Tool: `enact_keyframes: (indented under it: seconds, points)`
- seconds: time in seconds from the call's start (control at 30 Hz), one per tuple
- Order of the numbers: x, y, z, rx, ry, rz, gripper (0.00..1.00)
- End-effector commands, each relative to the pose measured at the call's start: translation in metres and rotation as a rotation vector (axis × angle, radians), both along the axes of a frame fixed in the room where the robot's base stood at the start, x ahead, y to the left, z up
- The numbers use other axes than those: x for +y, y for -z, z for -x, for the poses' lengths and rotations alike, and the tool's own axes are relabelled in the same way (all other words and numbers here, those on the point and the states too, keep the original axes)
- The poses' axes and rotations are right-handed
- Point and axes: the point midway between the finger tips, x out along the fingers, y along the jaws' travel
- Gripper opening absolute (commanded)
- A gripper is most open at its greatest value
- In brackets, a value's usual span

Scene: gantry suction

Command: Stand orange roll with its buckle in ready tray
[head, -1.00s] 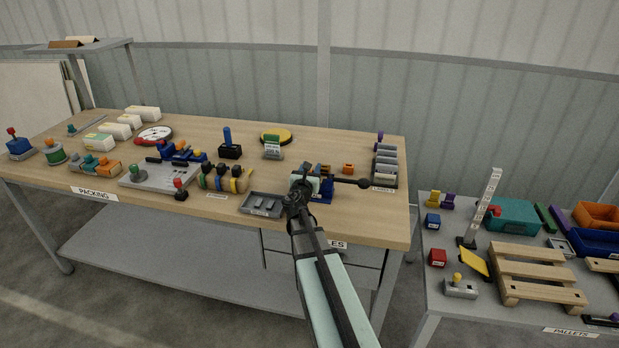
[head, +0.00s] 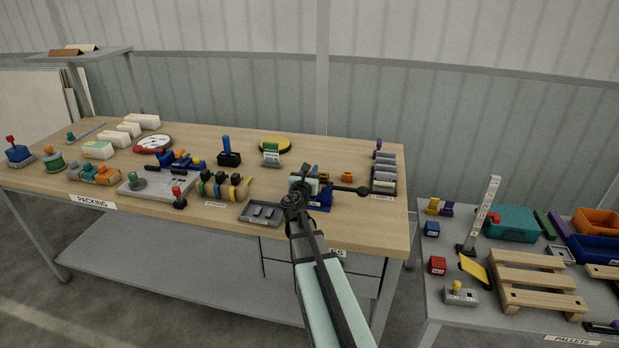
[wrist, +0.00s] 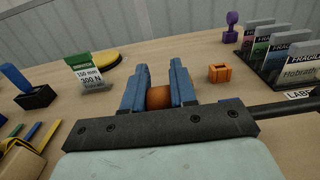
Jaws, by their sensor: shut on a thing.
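The orange roll (wrist: 159,97) is between the two blue fingers of my gripper (wrist: 158,88), which is shut on it. In the head view my gripper (head: 321,172) is over the right part of the bench, and the roll is only a small orange patch. A small orange buckle-like piece (wrist: 220,73) stands on the bench just beyond and right of the fingers, apart from them; it also shows in the head view (head: 347,176). A grey tray (head: 245,216) with small grey pieces lies left of my gripper at the front edge. I cannot read a ready label on it.
A dark rod with a ball end (head: 364,190) sticks out right of my gripper, near a blue base (head: 320,203). A green-and-grey card stand (wrist: 92,72) and yellow disc (wrist: 100,60) are at the back.

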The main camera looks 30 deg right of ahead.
Motion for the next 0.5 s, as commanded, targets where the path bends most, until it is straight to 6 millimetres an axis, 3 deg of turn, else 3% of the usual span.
enact_keyframes:
  seconds: [0.3, 0.5]
  points:
    - [0.000, -0.048, 0.000, -0.004, 0.000, 0.001, 0.00]
    - [0.000, -0.067, 0.000, -0.001, 0.000, 0.001, 0.00]
